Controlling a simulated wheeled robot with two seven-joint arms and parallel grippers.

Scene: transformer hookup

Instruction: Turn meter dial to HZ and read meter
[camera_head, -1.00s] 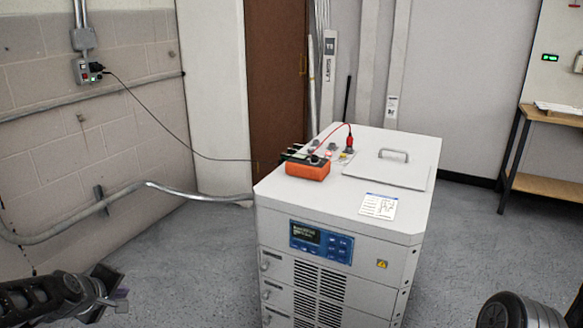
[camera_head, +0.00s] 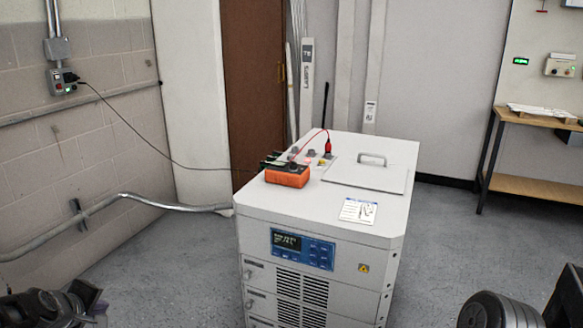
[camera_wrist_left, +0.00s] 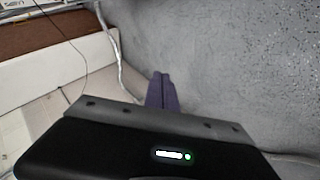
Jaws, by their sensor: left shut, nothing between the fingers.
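The orange meter (camera_head: 287,175) sits on the top of the white cabinet (camera_head: 265,212), near its left rear edge. Its dial face is too small and too steeply seen to read. A red lead (camera_head: 315,136) runs from the meter to a red plug (camera_head: 328,148) on the cabinet top. My left gripper (camera_head: 95,300) is low at the left edge of the head view, well short of the cabinet. In the left wrist view its fingers (camera_wrist_left: 161,92) are shut together and empty, over the grey floor. My right gripper does not show; only a dark part of my right side is at lower right.
A black cord (camera_head: 150,138) hangs from the wall outlet (camera_head: 62,82) to the meter. A metal conduit (camera_head: 110,207) runs low along the left wall to the cabinet. A workbench (camera_head: 535,122) stands at far right. The floor before the cabinet looks clear.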

